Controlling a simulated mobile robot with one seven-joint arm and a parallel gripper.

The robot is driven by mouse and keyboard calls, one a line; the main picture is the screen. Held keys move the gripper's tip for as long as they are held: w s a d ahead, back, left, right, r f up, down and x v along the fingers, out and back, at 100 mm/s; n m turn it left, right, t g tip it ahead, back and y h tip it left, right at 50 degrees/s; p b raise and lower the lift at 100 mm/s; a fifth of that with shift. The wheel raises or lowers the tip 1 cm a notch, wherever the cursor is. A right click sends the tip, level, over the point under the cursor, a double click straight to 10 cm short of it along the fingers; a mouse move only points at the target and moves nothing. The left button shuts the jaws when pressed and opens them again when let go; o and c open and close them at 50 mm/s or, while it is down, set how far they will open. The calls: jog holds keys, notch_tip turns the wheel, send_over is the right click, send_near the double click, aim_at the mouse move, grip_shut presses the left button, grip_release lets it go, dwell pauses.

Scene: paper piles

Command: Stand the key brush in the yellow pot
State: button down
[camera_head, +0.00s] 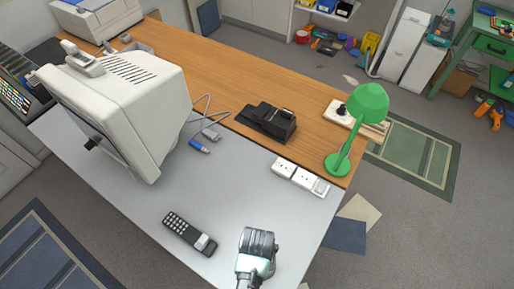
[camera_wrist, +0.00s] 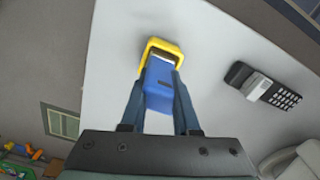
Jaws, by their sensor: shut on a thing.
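In the wrist view my gripper (camera_wrist: 161,92) is shut on a blue block-like thing, which I take to be the key brush (camera_wrist: 160,88). Its far end has a pale and brown band. That end lines up with the opening of the yellow pot (camera_wrist: 152,47), whose rim shows around it. I cannot tell how deep the brush end sits inside the pot or whether it is just above it. In the head view my arm's end at the bottom hides the brush and the pot.
A dark phone handset (camera_head: 189,234) lies on the grey desk (camera_head: 150,205), left of my arm; it also shows in the wrist view (camera_wrist: 262,86). White sockets (camera_head: 300,177), a green lamp (camera_head: 343,150), a black tape dispenser (camera_head: 267,122) and a monitor (camera_head: 125,100) stand farther back.

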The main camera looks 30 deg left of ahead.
jog(key=shift+f, duration=0.1)
jog(key=c, duration=0.7)
grip_release()
jog(key=shift+o, duration=0.2)
